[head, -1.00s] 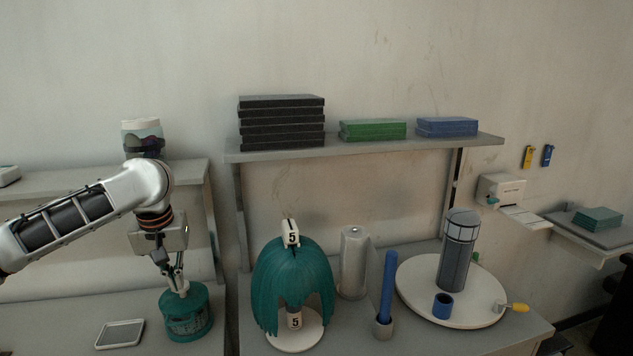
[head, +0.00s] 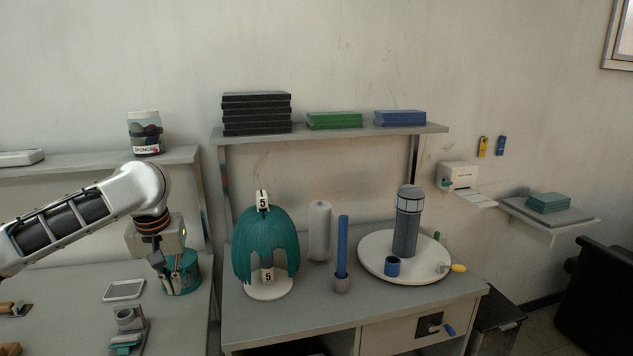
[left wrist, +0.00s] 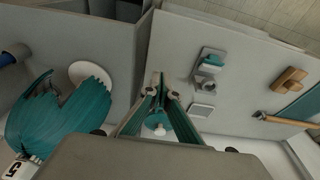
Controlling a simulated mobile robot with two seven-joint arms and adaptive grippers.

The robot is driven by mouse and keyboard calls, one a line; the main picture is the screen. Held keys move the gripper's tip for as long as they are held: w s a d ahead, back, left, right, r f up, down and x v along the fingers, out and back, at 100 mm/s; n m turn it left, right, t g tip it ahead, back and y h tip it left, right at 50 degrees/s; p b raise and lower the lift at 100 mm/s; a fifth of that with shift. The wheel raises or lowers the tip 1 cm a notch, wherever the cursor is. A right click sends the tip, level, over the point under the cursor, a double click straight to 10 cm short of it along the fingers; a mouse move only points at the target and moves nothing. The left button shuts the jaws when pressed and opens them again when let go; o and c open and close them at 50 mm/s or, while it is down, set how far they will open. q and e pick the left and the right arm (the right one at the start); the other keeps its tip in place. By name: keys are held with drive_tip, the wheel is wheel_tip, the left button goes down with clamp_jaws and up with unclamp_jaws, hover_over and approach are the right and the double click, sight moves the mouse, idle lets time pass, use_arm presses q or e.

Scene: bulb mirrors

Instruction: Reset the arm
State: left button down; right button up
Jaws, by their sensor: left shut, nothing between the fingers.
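My left arm (head: 90,215) comes in from the left in the head view, and its gripper (head: 177,284) points down at the left table. The gripper overlaps a round teal container (head: 187,273) in that view; I cannot tell whether they touch. In the left wrist view the fingers (left wrist: 164,84) come together, shut and empty, and a teal round thing (left wrist: 158,120) shows beyond and between them. My right gripper is not in view.
A teal wig (head: 265,243) on a stand, a white roll (head: 319,231), a blue stick (head: 342,246) and a round white turntable (head: 378,262) stand on the right bench. A shelf (head: 345,132) holds stacked pads. A grey tray (head: 124,290) lies left of the container.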

use_arm(q)
drive_tip(key=s+d+f+m+t+h, duration=0.1)
drive_tip(key=s+d+f+m+h, duration=0.2)
drive_tip(key=d+f, duration=0.85)
drive_tip(key=s+d+f+m+t+h, duration=0.1)
drive_tip(key=s+d+f+m+h, duration=0.2)
drive_tip(key=d+f, duration=0.8)
drive_tip(key=s+f+t+h, duration=0.1)
drive_tip(key=s+f+t, duration=0.2)
drive_tip(key=s+f, duration=0.4)
drive_tip(key=s+a+f+t+y, duration=0.1)
drive_tip(key=s+a+f+y, duration=0.1)
drive_tip(key=s+a+f, duration=0.2)
drive_tip(key=s+a+f+m+t+y, duration=0.1)
drive_tip(key=s+a+f, duration=0.3)
drive_tip(key=s+a, duration=0.5)
drive_tip(key=s+t+y, duration=0.1)
drive_tip(key=s, duration=0.3)
drive_tip(key=shift+s+a, duration=0.15)
drive_tip(key=shift+f, duration=0.1)
